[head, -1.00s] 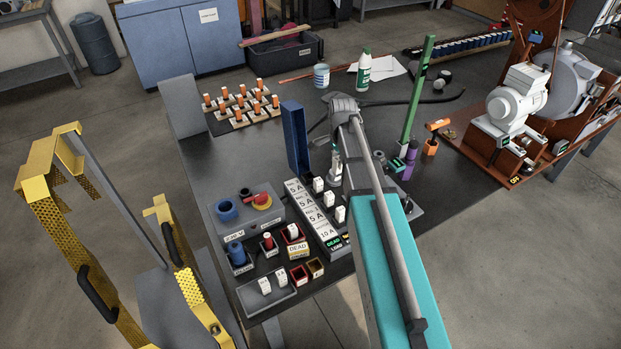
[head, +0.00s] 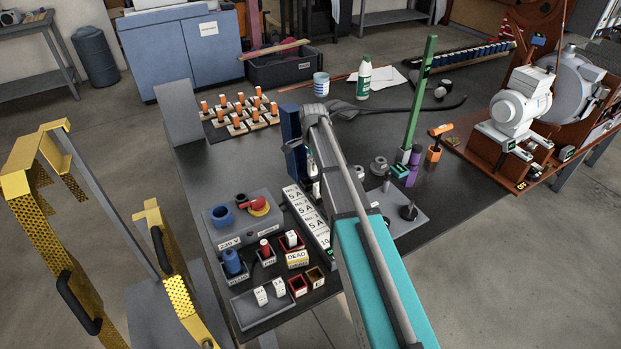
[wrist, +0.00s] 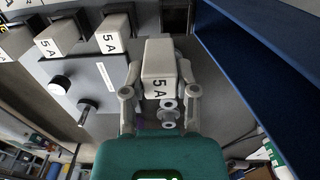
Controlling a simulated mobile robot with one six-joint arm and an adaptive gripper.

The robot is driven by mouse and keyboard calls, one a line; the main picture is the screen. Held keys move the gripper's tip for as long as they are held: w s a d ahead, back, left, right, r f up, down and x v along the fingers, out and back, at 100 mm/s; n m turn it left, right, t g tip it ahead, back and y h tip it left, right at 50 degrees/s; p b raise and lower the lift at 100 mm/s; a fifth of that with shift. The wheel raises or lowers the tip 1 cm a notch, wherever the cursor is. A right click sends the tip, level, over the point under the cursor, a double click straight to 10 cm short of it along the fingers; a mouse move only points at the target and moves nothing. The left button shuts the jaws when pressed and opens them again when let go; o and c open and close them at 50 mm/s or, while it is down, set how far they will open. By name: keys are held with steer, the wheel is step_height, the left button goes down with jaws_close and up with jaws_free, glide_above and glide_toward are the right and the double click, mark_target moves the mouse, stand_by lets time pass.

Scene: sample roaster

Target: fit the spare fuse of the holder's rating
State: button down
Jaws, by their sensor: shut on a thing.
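My gripper (wrist: 158,78) is shut on a white block marked 5 A (wrist: 158,57), seen in the wrist view. The block is held between both fingers beside the row of carriers. Two more white carriers marked 5 A (wrist: 57,38) (wrist: 117,27) sit in that row, and a dark empty slot (wrist: 175,16) shows near the held block. In the head view the label strip (head: 304,210) of the holder runs left of my arm, which hides most of the carriers and the gripper.
A tall blue box (wrist: 245,65) stands close on the right of my gripper. A grey panel with black knobs (wrist: 61,82) lies to its left. The 230 V box (head: 230,240), the DEAD block (head: 297,258) and two small bins (head: 298,286) (head: 315,277) crowd the front left.

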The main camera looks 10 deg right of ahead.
steer(key=shift+w+a+f+b, duration=0.25)
steer(key=shift+w+f+b, duration=0.1)
steer(key=shift+f, duration=0.15)
steer(key=shift+w+a+f+b, duration=0.25)
steer(key=shift+w+f+b, duration=0.1)
steer(key=shift+f, duration=0.15)
steer(key=shift+w+a+f+b, duration=0.2)
steer(key=shift+w+f+b, duration=0.15)
steer(key=shift+f+b, duration=0.2)
step_height(320, 180, down, 3)
steer(key=b, duration=0.3)
steer(key=shift+s+r, duration=0.1)
steer(key=shift+c, duration=2)
jaws_free()
steer(key=shift+r+p, duration=0.2)
steer(key=shift+p, duration=0.1)
